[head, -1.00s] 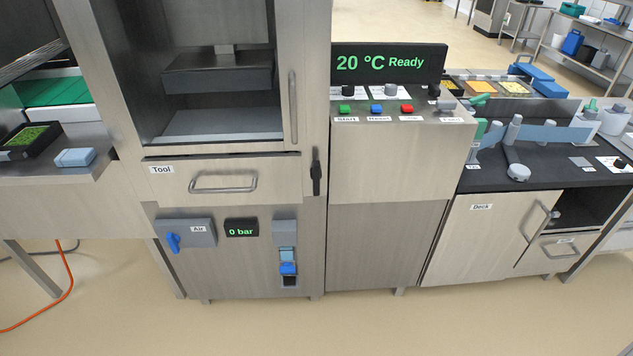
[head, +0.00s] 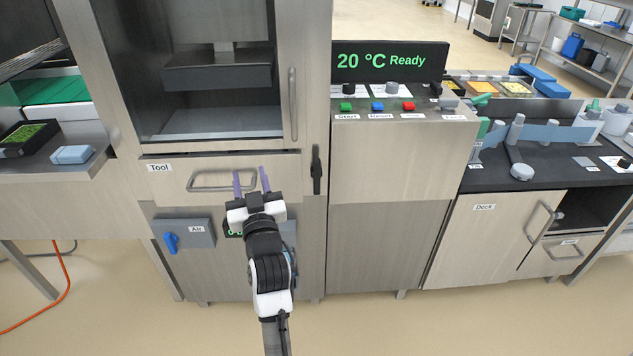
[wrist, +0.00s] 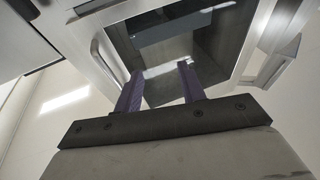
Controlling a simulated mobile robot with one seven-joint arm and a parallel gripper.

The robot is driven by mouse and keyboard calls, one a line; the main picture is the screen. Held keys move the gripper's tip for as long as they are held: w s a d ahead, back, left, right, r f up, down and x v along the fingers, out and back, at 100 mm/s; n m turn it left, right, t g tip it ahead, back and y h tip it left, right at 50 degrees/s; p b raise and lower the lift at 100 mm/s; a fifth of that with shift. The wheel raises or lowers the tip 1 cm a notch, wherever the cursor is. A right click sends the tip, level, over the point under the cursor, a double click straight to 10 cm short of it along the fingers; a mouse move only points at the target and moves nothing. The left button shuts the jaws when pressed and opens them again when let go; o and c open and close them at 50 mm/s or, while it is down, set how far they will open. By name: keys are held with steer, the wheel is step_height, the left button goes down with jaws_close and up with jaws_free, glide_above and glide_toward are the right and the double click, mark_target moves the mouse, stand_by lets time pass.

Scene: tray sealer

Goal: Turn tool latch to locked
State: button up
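The tool latch is a black upright handle (head: 316,171) on the machine's front, just right of the drawer labelled Tool (head: 220,164). It points straight up and down. My gripper (head: 251,180) is in front of the right part of that drawer, left of the latch and apart from it. Its two purple fingers are spread with nothing between them. In the wrist view the open gripper (wrist: 158,88) points up toward the machine's dark chamber (wrist: 185,40). The latch cannot be made out in the wrist view.
The drawer's bar handle (head: 207,187) is close to my fingers. A vertical door handle (head: 293,105) stands above the latch. A blue air valve (head: 171,243) is lower left. The display (head: 390,62) reads 20 °C Ready. Bare panel (head: 375,165) lies right of the latch.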

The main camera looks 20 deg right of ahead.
mark_target(317, 177)
steer(key=s+d+f+m+g+h, duration=0.3)
steer(key=s+d+f+g+h, duration=0.1)
steer(key=d+f, duration=0.85)
steer(key=x, duration=0.4)
steer(key=d+p+x, duration=0.1)
steer(key=x, duration=0.4)
steer(key=r+p+x, duration=0.1)
steer(key=x, duration=0.3)
steer(key=shift+w+d, duration=0.1)
steer(key=shift+d, duration=0.35)
jaws_close()
